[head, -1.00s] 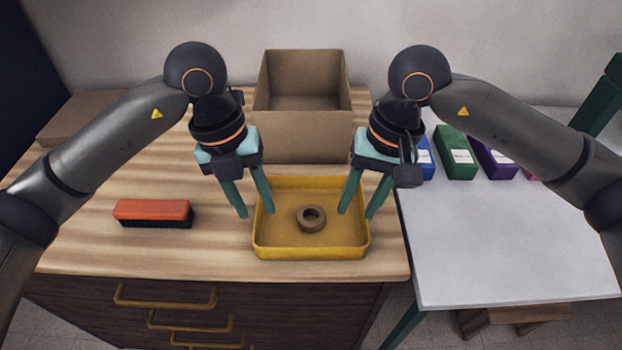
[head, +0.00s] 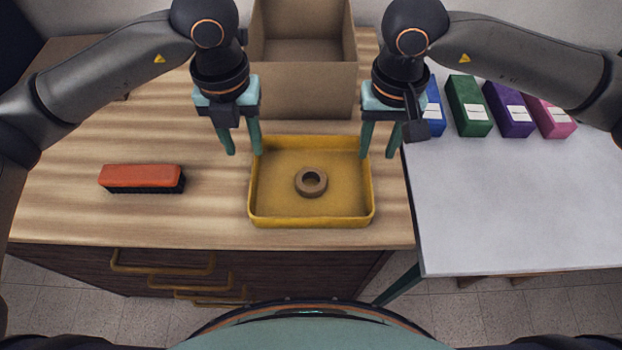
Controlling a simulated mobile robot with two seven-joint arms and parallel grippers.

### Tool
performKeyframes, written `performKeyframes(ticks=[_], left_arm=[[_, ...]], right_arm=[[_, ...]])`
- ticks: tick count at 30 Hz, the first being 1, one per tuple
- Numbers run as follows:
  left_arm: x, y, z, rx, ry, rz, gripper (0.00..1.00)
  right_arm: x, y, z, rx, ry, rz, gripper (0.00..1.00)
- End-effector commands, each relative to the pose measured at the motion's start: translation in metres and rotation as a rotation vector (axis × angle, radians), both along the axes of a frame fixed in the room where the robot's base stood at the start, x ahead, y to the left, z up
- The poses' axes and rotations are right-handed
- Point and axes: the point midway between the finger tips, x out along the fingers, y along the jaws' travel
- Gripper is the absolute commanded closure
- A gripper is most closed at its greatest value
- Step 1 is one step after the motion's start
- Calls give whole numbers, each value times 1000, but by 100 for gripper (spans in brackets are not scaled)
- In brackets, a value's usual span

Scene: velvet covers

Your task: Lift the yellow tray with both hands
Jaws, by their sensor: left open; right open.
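The yellow tray (head: 311,221) lies flat on the wooden counter, with a brown ring (head: 311,182) resting inside it. My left gripper (head: 245,154) is open and empty at the tray's back left corner; its right finger overlaps the rim in the picture and its left finger is outside. My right gripper (head: 377,156) is open and empty at the back right corner, with its left finger by the rim and its right finger outside. I cannot tell whether any finger touches the tray.
An open cardboard box (head: 305,92) stands behind the tray. An orange brush (head: 141,178) lies on the counter (head: 205,215) to the left. A white table (head: 510,210) adjoins at right, with blue, green (head: 468,106), purple (head: 508,107) and pink boxes at its back.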

Motion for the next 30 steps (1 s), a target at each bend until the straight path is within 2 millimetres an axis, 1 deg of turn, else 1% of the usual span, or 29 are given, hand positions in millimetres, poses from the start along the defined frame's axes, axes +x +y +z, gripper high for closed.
performKeyframes(ticks=[1, 3, 9, 12, 15, 21, 29, 30], left_arm=[[-1, 0, -11, 0, 5, 1, 59], [-1, 1, -25, 1, 6, 1, 59], [-1, 0, -63, 0, 4, 1, 59], [-1, 0, -78, 0, 3, 1, 59], [0, 0, -89, -1, 3, 2, 59], [0, 0, -98, -1, 1, 0, 59], [0, 0, -99, -1, 1, 0, 59], [0, 0, -99, -1, 1, 0, 62]], right_arm=[[-1, -1, -10, -2, 4, -1, 59], [-1, -1, -25, -2, 4, -1, 59], [-1, 0, -63, -1, 4, -1, 59], [-1, 0, -78, -1, 3, 0, 59], [0, 0, -88, 0, 2, 0, 59], [0, 0, -98, 0, -1, 0, 59], [0, 0, -98, 0, -1, 0, 59], [0, 0, -98, 0, -1, 0, 62]])
